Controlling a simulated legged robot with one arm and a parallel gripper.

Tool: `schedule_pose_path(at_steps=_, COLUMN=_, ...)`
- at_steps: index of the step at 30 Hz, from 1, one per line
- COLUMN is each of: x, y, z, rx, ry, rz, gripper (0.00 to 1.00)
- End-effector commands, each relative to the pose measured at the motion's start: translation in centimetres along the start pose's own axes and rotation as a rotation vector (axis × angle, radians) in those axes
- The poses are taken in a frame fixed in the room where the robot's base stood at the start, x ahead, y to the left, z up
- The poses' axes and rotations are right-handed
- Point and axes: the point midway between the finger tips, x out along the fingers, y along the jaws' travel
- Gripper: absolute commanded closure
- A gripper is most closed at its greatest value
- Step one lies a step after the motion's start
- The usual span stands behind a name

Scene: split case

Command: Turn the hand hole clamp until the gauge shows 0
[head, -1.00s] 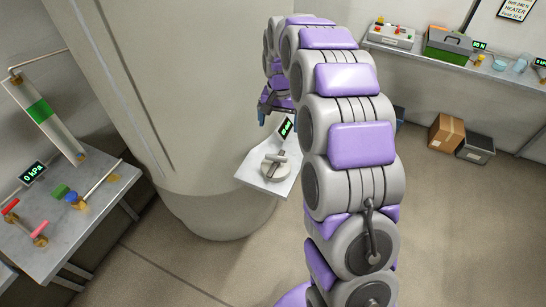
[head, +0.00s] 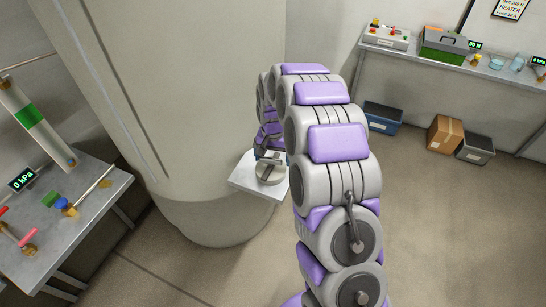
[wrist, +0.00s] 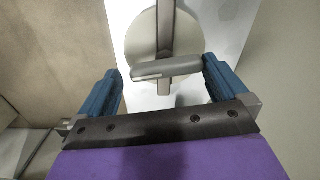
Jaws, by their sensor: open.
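The hand hole clamp is a round pale cover (wrist: 140,45) with a dark bar (wrist: 165,25) across it and a grey cross handle (wrist: 167,69). It sits on a white plate (head: 240,184) against the big beige vessel; the cover also shows in the head view (head: 268,177). My gripper (wrist: 163,75) is open, its blue fingers on either side of the grey handle in the wrist view, with gaps at both ends. In the head view my gripper (head: 270,156) is at the clamp, partly hidden by my arm. The small display beside the clamp is hidden now.
The beige vessel (head: 185,110) rises behind the clamp. A left bench (head: 85,235) holds a 0 kPa display (head: 23,179) and valves. Boxes stand on the floor below; floor at right is clear.

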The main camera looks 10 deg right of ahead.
Motion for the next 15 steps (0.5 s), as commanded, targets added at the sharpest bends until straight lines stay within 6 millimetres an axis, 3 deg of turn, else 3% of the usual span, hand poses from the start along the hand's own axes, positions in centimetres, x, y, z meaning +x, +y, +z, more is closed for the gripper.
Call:
schedule_pose_path(at_steps=7, x=0.12, y=-0.03, z=0.05, rx=0.0, ry=0.0, rz=0.001, gripper=0.0)
schedule_pose_path(at_steps=15, x=0.11, y=0.17, z=-0.12, rx=0.0, ry=-0.001, rz=-0.003, gripper=0.25)
